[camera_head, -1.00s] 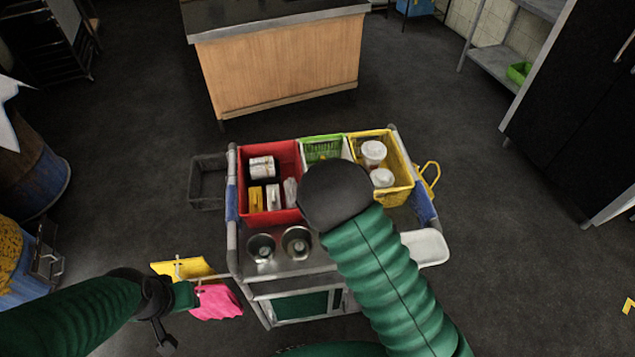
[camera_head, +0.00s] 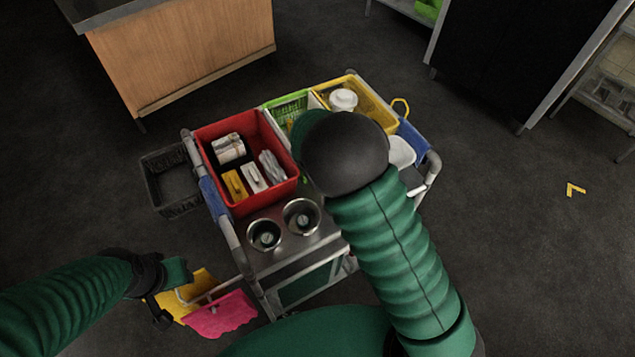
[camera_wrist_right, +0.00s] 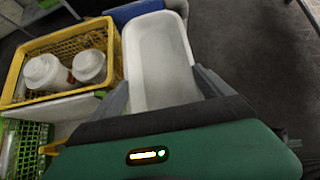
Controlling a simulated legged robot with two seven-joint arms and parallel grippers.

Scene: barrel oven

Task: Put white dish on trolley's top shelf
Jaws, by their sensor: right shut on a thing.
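The white dish (camera_head: 402,152) is a shallow, long tray with rounded corners. My right gripper (camera_wrist_right: 165,92) is shut on the near part of the dish (camera_wrist_right: 160,50). In the head view my dark right wrist hides the fingers and part of the dish. The dish is over the right end of the trolley's top shelf (camera_head: 293,248), beside the yellow basket and near the blue rail sleeve. I cannot tell if it touches the shelf. My left gripper (camera_head: 163,306) is low at the left, near the hanging cloths; its jaws are unclear.
The top shelf carries a red bin (camera_head: 215,130), a green basket (camera_head: 288,106), a yellow basket (camera_head: 372,104) with white tubs, and two metal pots (camera_head: 302,217). A yellow cloth (camera_head: 190,288) and a pink cloth (camera_head: 222,315) hang at the left.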

